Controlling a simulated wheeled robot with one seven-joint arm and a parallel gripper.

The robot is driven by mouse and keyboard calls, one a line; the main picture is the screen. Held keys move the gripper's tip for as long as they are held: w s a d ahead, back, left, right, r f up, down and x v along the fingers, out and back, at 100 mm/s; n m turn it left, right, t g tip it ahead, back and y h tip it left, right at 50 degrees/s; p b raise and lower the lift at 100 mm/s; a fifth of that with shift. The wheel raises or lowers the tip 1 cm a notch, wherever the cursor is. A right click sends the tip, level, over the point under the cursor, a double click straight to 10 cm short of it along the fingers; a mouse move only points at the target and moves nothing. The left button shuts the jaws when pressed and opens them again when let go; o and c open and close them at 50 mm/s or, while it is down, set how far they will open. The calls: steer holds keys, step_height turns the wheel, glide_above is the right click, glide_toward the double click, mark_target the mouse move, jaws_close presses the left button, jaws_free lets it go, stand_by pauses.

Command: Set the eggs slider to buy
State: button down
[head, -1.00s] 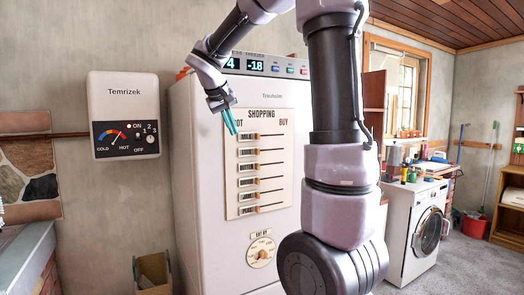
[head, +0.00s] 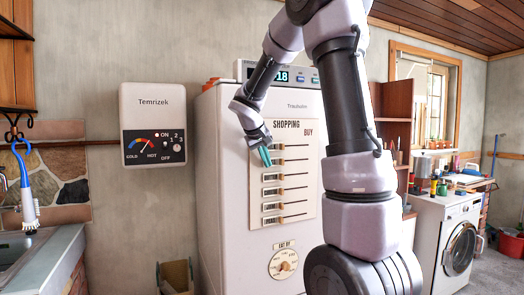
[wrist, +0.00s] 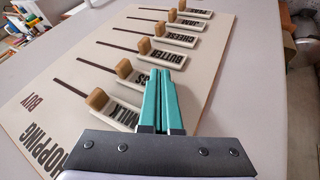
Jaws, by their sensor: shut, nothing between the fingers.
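The shopping board (head: 300,208) is on the front of a white fridge, with "BUY" at its upper right in the head view. The eggs slider has a wooden knob (wrist: 124,68) and a white label plate; my fingers hide most of its word, leaving an "S". Its knob lines up with the other knobs, at the label end of its slot; the slot runs on toward the BUY side. My gripper (wrist: 166,75) is shut and empty. In the head view it (head: 266,157) is at the board's left side by the upper rows. I cannot tell whether it touches the board.
The milk slider knob (wrist: 97,99) and the butter slider knob (wrist: 144,45) sit on either side of the eggs knob. A dial (head: 283,264) is below the board. A Temrizek heater box (head: 153,124) hangs on the wall to the left.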

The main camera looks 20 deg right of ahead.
mark_target(276, 158)
steer(key=shift+d+r, duration=0.2)
steer(key=shift+d, duration=1.55)
steer(key=d, duration=1.2)
steer(key=shift+w+d, duration=0.15)
steer(key=shift+d, duration=0.15)
